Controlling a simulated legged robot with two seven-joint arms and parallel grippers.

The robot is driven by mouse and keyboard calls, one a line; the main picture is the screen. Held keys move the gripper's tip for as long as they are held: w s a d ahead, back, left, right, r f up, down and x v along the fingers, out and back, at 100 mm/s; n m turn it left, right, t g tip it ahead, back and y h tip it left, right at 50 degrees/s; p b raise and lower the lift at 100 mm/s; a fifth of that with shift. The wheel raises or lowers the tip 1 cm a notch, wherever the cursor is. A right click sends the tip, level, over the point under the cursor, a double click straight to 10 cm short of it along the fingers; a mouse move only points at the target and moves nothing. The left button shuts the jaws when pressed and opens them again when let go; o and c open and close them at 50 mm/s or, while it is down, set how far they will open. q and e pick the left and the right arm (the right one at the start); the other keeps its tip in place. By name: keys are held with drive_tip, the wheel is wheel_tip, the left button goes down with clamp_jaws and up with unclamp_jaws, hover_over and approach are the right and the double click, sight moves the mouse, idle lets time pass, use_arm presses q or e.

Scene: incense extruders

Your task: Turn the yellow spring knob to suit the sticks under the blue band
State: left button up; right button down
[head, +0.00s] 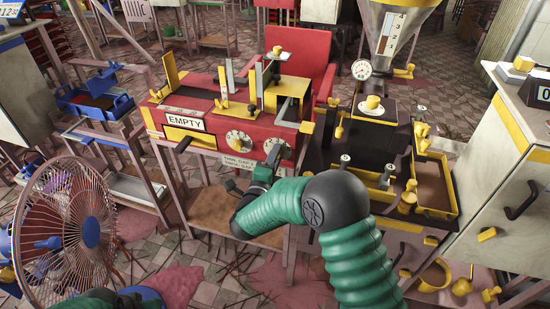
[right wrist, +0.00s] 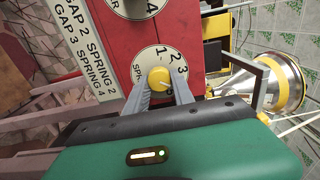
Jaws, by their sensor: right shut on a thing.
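The yellow spring knob (right wrist: 158,78) sits on a white dial (right wrist: 143,60) marked SPR, with 1, 2 and 3 visible and the rest hidden. My right gripper (right wrist: 160,88) is shut on the knob, one grey finger on each side. A pale mark on the knob shows, but its number is hard to tell. In the head view this dial (head: 282,146) is the right one of two on the red machine (head: 205,110), with my right gripper (head: 270,165) in front. A sign (right wrist: 85,45) reads GAP 2 SPRING 2 and GAP 3 SPRING 4. I cannot make out sticks under a blue band.
A second dial (head: 238,140) is left of the spring dial. An EMPTY sign (head: 186,121) is on the machine front. A fan (head: 68,225) stands at the lower left. A black bench (head: 375,135) with yellow parts is on the right. Blue trays (head: 112,108) are at the left.

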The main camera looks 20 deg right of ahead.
drive_tip(key=shift+s+f, duration=0.1)
drive_tip(key=shift+f, duration=0.25)
drive_tip(key=c, duration=1.3)
unclamp_jaws()
drive_tip(key=shift+o, duration=1.1)
drive_tip(key=shift+r, duration=0.15)
drive_tip(key=p+v, duration=0.2)
drive_tip(key=v, duration=1.4)
drive_tip(key=shift+s+a, duration=0.3)
drive_tip(key=shift+w, duration=0.1)
